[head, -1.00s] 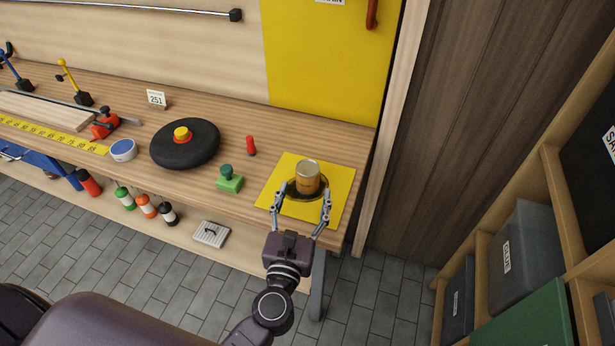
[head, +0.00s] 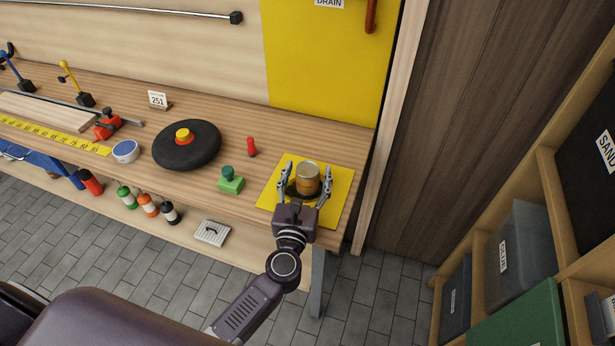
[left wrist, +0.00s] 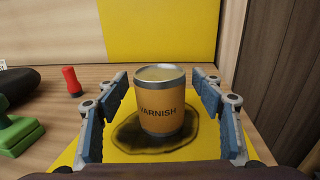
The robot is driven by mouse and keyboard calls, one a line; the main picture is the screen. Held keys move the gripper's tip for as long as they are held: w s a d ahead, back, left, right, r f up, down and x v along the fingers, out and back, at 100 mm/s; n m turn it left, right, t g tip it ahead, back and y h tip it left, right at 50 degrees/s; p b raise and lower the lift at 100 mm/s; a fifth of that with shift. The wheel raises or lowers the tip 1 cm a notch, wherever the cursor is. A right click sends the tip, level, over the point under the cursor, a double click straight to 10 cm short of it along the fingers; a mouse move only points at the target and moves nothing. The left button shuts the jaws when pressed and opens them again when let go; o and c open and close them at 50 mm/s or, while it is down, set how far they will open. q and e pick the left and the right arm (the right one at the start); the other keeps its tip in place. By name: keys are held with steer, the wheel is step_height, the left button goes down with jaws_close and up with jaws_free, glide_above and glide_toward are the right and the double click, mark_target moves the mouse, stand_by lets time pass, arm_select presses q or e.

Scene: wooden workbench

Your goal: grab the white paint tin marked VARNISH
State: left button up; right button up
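The tin (head: 307,181) marked VARNISH stands upright on a yellow sheet (head: 341,188) at the right end of the bench. It has an orange-tan label and silver metal rims, not white; its label reads clearly in the left wrist view (left wrist: 161,108). My left gripper (head: 305,174) is open, with one finger on each side of the tin. In the left wrist view the fingers (left wrist: 162,100) show gaps to the tin on both sides. My right gripper is not in view.
A dark stain (left wrist: 125,133) lies on the sheet around the tin's base. A green stamp-like block (head: 231,182), a small red piece (head: 251,147) and a black disc (head: 205,146) stand to the left. A yellow panel (head: 330,70) rises behind. Shelves with bins (head: 520,255) are at right.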

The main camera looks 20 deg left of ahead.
arm_select(q)
steer(key=c, duration=1.3)
steer(key=shift+c, duration=0.7)
steer(key=shift+r, duration=0.15)
